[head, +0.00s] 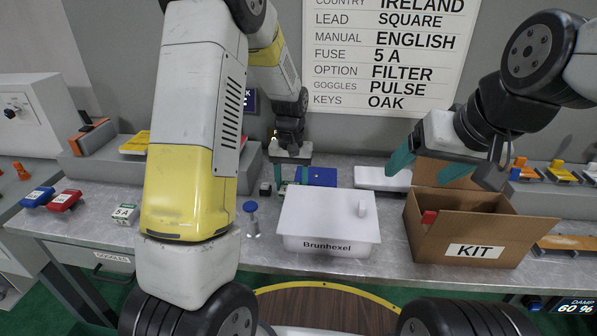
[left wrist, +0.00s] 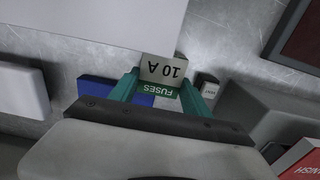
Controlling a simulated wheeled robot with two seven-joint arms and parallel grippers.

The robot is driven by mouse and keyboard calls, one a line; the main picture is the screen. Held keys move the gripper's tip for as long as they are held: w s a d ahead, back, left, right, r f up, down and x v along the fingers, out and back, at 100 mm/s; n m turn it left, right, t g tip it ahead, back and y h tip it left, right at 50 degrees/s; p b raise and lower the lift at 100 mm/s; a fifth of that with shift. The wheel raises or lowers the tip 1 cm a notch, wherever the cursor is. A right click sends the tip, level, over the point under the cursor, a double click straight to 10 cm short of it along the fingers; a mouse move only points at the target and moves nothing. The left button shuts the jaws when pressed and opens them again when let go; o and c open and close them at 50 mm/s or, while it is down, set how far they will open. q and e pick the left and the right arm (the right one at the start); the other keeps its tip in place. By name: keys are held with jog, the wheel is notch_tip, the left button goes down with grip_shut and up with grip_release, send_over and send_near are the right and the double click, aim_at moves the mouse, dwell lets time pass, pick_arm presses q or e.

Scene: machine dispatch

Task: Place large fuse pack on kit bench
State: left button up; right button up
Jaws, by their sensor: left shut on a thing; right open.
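My left gripper (head: 290,173) is above the back of the metal bench (head: 395,232), behind the white lidded box. I cannot make out the held pack in the head view. A smaller pack (head: 124,213) marked 5 A sits on the bench at the left. My right gripper (head: 428,168) is open and empty, above the rear left of the open KIT carton (head: 425,240).
A white box (head: 310,222) labelled Brunhexel stands mid-bench, with a blue-capped bottle (head: 250,218) to its left. A blue item (head: 322,176) and a white block (head: 380,179) lie behind it. The KIT carton holds something red (head: 429,217). The wall board (head: 385,55) reads FUSE 5 A.

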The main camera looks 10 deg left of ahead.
pick_arm(q)
jog(key=shift+f, duration=0.15)
jog(key=o, duration=1.3)
jog(key=shift+o, duration=0.2)
notch_tip(320, 180, up, 11)
jog(key=s+a+r+t+h, duration=0.2)
jog(key=s+r+t, duration=0.1)
jog(key=s+r, duration=0.8)
jog(key=s+a+r+t, duration=0.1)
jog(key=s+t, duration=0.2)
jog(key=s, duration=0.9)
jog(key=shift+m, duration=0.3)
jog(key=shift+s, duration=0.1)
